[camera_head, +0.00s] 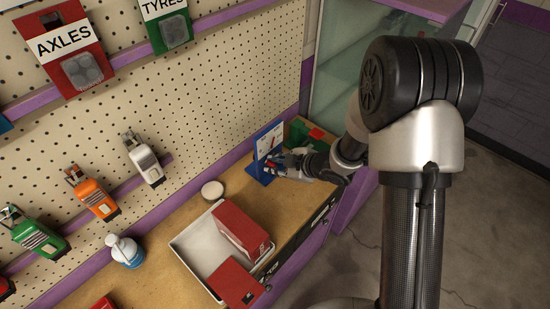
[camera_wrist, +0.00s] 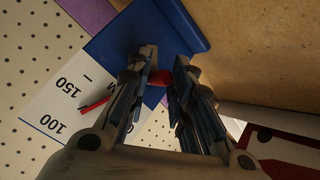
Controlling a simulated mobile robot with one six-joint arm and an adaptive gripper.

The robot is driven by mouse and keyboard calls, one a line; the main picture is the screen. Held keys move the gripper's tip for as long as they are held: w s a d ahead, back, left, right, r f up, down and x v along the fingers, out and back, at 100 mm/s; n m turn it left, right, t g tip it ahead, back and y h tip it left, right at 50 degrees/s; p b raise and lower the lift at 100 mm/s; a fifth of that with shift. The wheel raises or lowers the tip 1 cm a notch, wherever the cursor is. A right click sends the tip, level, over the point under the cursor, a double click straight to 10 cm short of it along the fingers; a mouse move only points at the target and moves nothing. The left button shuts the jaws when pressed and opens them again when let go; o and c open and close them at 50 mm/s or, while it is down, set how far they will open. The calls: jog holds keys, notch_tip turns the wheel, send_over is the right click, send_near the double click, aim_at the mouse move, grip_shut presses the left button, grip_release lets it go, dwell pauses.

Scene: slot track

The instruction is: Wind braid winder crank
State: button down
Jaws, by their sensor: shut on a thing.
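The braid winder is a blue upright stand (camera_head: 258,167) at the far right end of the workbench, with a white face. In the wrist view its blue body (camera_wrist: 145,30) carries a white scale card (camera_wrist: 62,108) marked 100 and 150, with a thin red pointer (camera_wrist: 97,105) on it. My gripper (camera_head: 277,164) is at the front of the stand. In the wrist view my gripper (camera_wrist: 164,68) is shut on a small red piece, apparently the crank knob (camera_wrist: 160,77), between its fingertips. The rest of the crank is hidden behind the fingers.
A white tray (camera_head: 185,243) with red boxes (camera_head: 241,232) stands on the wooden bench in front. A white round item (camera_head: 212,188) and a bottle (camera_head: 126,252) stand near the pegboard (camera_head: 215,75). A green item with red (camera_head: 314,135) is behind my gripper.

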jog(key=shift+w+d+r, duration=0.2)
jog(key=shift+w+r, duration=0.45)
jog(key=shift+w, duration=0.05)
jog(key=shift+w+d+p, duration=0.15)
jog(key=shift+d+p, duration=0.05)
jog(key=shift+p, duration=0.25)
jog(key=shift+w+d, duration=0.1)
jog(key=shift+d, duration=0.1)
jog(key=shift+w+d+f, duration=0.1)
jog(key=shift+d, duration=0.05)
jog(key=shift+w+d+f, duration=0.1)
jog(key=shift+w+f, duration=0.1)
jog(key=shift+s, duration=0.15)
